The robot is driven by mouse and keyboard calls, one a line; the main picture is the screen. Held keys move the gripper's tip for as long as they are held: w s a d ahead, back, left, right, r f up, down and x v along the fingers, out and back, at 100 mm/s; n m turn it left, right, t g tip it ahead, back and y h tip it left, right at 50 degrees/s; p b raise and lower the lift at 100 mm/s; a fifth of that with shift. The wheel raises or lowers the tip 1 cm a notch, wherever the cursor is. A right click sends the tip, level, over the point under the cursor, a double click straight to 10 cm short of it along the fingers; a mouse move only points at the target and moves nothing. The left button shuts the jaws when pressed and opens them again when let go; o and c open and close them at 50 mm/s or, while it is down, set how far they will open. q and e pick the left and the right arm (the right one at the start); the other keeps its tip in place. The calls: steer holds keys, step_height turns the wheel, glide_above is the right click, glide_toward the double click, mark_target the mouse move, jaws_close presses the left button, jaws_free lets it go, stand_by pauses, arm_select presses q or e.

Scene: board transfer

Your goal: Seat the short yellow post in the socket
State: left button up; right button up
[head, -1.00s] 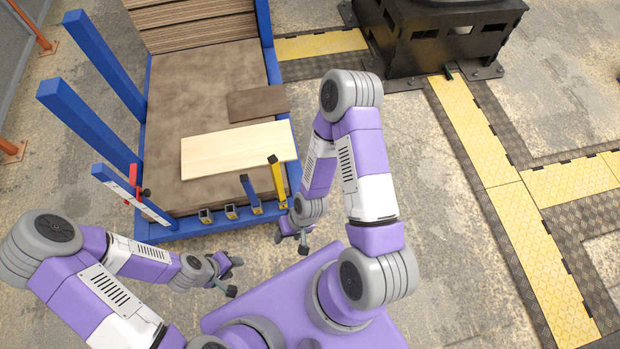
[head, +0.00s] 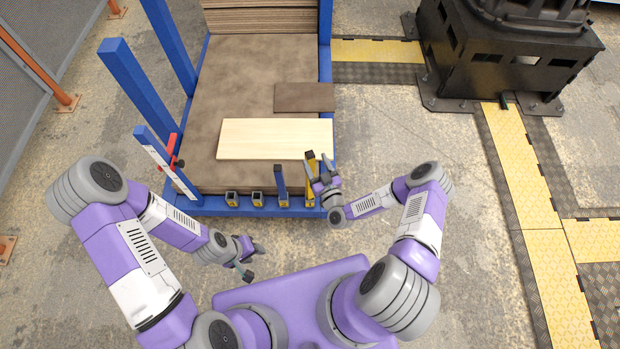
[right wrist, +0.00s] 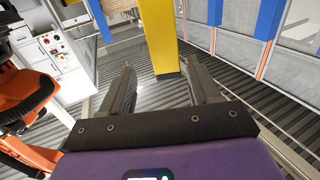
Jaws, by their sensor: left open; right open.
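The yellow post (head: 311,179) with a dark top stands at the right end of the blue frame's front rail, at the rightmost socket (head: 311,201). My right gripper partly covers it, and I cannot tell how deep it sits. My right gripper (head: 318,168) is open beside the post's upper part. In the right wrist view the yellow post (right wrist: 160,38) shows beyond and between the open fingers (right wrist: 160,72), apart from them. My left gripper (head: 253,261) is open and empty over the floor, in front of the rail.
A short blue post (head: 279,180) stands just left of the yellow one. Two empty-looking sockets (head: 245,199) are further left. A pale board (head: 275,139) and a dark board (head: 304,97) lie on the brown stack (head: 230,90). Tall blue uprights (head: 140,80) stand at left.

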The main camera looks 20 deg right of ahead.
mark_target(308, 152)
steer(key=w, duration=0.2)
steer(key=w+a+b, duration=0.1)
steer(key=w, duration=0.2)
steer(key=shift+w+a+r, duration=0.25)
steer(key=shift+w, duration=0.05)
jaws_close()
